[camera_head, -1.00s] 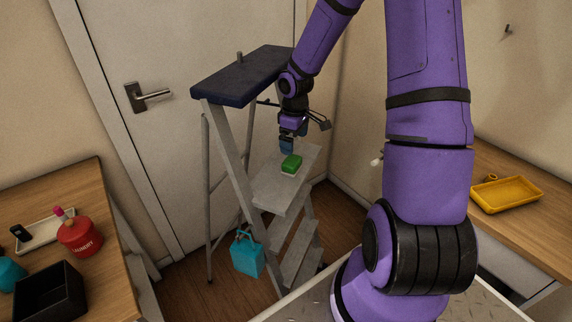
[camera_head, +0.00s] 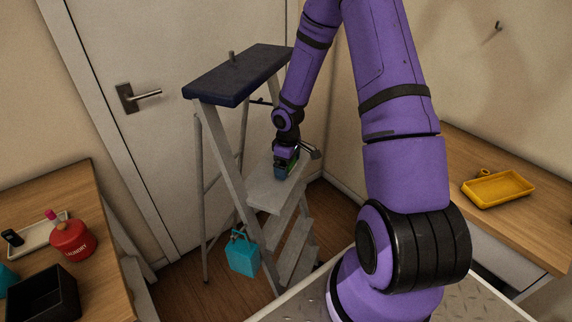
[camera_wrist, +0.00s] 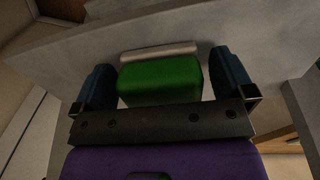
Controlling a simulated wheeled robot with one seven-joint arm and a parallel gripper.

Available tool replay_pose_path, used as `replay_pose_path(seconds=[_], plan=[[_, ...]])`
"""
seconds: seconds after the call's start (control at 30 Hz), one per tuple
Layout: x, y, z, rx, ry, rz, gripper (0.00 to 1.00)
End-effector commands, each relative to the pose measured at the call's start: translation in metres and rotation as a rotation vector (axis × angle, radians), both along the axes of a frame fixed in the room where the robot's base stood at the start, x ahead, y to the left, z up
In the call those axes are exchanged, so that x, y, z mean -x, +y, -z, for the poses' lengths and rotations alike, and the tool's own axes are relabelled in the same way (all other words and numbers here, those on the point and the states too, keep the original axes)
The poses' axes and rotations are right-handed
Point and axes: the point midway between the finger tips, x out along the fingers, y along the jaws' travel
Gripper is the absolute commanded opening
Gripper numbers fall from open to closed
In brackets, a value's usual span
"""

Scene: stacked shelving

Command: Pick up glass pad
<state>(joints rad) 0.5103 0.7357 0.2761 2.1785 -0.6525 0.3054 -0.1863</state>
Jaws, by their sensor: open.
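The glass pad is a green block (camera_wrist: 160,80) with a pale strip along its far side. It lies on a grey step of the stepladder (camera_head: 268,196). In the wrist view it sits between the two blue fingers of my gripper (camera_wrist: 170,84), with a narrow gap at each side. My gripper (camera_head: 287,173) is open and low over the step in the head view, where it hides most of the pad.
The ladder's dark top (camera_head: 240,76) stands left of my arm. A teal bag (camera_head: 242,254) hangs by the ladder's side. A left table holds a red container (camera_head: 72,240) and a black box (camera_head: 42,296). A yellow tray (camera_head: 497,188) lies on the right table.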

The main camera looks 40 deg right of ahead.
Motion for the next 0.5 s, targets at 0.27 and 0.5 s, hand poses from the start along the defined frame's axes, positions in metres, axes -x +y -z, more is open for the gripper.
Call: replay_pose_path(seconds=[0.27, 0.5], plan=[[0.0001, 0.0000, 0.0002, 0.000, 0.000, 0.000, 0.84], [0.0002, -0.0001, 0.0001, 0.000, 0.000, 0.000, 0.51]])
